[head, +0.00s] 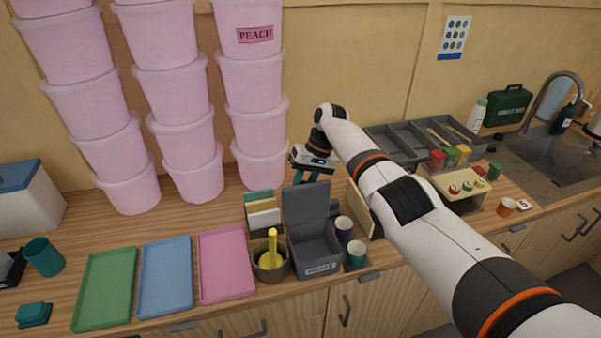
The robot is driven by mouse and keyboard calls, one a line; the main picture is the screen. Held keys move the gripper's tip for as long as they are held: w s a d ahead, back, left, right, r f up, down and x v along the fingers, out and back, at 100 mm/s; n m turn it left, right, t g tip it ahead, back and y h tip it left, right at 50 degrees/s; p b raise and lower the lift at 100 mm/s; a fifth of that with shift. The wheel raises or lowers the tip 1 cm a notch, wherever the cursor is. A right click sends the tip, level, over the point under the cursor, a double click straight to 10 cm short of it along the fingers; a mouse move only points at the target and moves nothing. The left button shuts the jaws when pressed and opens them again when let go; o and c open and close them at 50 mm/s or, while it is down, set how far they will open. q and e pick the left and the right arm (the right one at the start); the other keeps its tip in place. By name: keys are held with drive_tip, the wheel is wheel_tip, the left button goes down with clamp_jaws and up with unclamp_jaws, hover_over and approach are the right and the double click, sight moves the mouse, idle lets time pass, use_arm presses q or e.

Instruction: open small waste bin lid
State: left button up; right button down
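A small grey box-shaped bin (315,256) stands near the front edge of the counter, with a label on its front too small to read surely. Its grey lid (305,203) stands upright at the back, and the inside shows open. My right arm reaches in from the right, and its gripper (306,178) hangs just behind and above the raised lid, apart from it. Its fingers point down, look parted and hold nothing visible. My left gripper is not in view.
A dark pot (271,267) with a yellow tool stands left of the bin, with a card holder (262,213) behind it. Purple (343,227) and teal (356,251) cups stand close on the right. Pink (227,266), blue (166,279) and green (104,290) trays lie left. Pink tubs (262,165) are stacked behind.

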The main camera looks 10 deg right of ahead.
drive_tip(key=shift+w+f, duration=0.1)
drive_tip(key=shift+w, duration=0.05)
idle(0.3)
drive_tip(key=c, duration=1.2)
unclamp_jaws()
drive_tip(key=shift+b+v, duration=1.75)
drive_tip(key=shift+v, duration=4.15)
drive_tip(key=shift+w+a, duration=0.1)
drive_tip(key=shift+w, duration=0.1)
